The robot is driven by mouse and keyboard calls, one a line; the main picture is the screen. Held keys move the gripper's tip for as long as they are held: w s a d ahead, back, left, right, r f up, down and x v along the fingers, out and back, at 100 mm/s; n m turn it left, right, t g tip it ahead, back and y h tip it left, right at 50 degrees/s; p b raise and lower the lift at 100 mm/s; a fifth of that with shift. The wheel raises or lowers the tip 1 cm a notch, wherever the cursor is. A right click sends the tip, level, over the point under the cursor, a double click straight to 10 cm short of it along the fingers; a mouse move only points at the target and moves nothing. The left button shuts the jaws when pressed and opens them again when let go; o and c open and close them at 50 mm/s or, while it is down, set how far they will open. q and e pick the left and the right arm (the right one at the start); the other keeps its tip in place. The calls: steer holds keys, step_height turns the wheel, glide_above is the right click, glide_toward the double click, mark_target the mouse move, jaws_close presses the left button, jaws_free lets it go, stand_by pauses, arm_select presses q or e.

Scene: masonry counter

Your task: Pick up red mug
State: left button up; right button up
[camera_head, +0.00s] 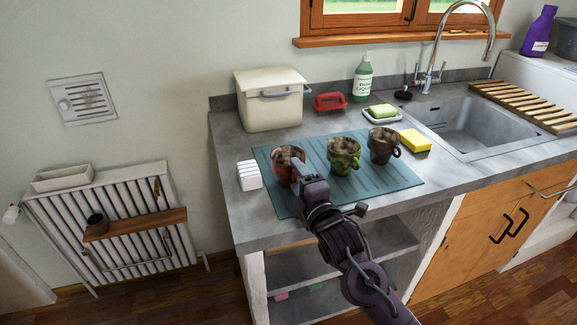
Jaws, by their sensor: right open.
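The red mug (283,168) stands at the left end of a teal mat (398,178) on the counter, its top dark and mottled. My right gripper (299,170) is open at the mug's right side and hides part of it. I cannot tell whether a finger touches the mug or reaches inside its rim. A green mug (343,157) and a dark brown-red mug (382,147) stand on the same mat to the right. My left gripper is not in view.
A white slotted holder (248,175) stands just left of the mat. The sink (470,125) is at right.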

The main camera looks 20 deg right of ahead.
steer(key=c, duration=1.3)
jaws_close()
steer(key=shift+r, duration=0.15)
